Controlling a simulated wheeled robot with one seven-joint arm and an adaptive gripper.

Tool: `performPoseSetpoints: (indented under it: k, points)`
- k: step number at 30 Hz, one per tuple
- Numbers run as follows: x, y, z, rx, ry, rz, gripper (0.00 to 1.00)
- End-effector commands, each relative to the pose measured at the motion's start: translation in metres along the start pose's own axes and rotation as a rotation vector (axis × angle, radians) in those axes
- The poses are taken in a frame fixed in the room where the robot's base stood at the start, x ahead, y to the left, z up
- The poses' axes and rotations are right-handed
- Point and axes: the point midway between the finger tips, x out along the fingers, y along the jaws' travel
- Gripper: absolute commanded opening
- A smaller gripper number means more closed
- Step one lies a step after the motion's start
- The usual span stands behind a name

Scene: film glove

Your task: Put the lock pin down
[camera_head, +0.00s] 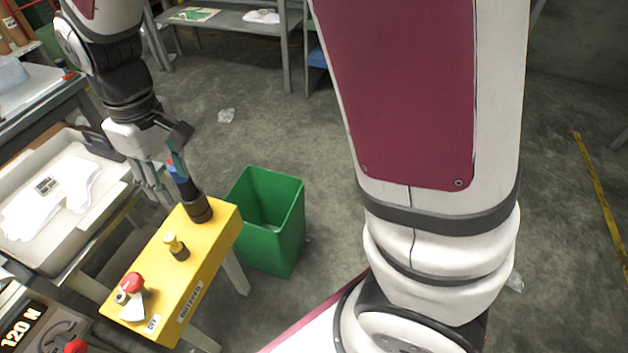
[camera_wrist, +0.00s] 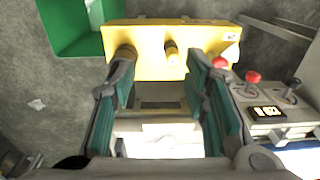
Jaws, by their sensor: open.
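A small yellow knob with a dark collar, which looks like the lock pin (camera_head: 177,247), stands upright on the yellow control box (camera_head: 210,258). It also shows in the wrist view (camera_wrist: 171,51), on the box (camera_wrist: 148,66) beyond my fingers. My gripper (camera_head: 168,190) is over the box's far left side in the head view. In the wrist view, my gripper (camera_wrist: 160,75) is open, its teal-padded fingers wide apart with nothing held between them. A dark cylinder (camera_head: 198,209) stands at the box's far end, partly behind my left finger in the wrist view.
A red button (camera_head: 132,283) sits on the box's near end. A green bin (camera_head: 277,244) stands on the floor right of the box. A pale tray (camera_head: 36,257) with a white glove (camera_head: 50,200) lies left. A force-gauge device reading 120 N (camera_head: 25,325) is at lower left.

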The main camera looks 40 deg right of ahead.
Motion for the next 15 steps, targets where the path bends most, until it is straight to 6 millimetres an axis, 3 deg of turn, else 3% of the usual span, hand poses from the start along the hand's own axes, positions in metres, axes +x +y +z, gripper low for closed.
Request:
performPoseSetpoints:
  k: [1, 6, 15]
  points:
    - [-0.021, 0.007, 0.019, 0.042, 0.015, -0.001, 0.41]
    - [-0.069, 0.018, 0.082, 0.168, 0.035, -0.003, 0.41]
    - [-0.114, 0.013, 0.202, 0.391, 0.066, 0.021, 0.41]
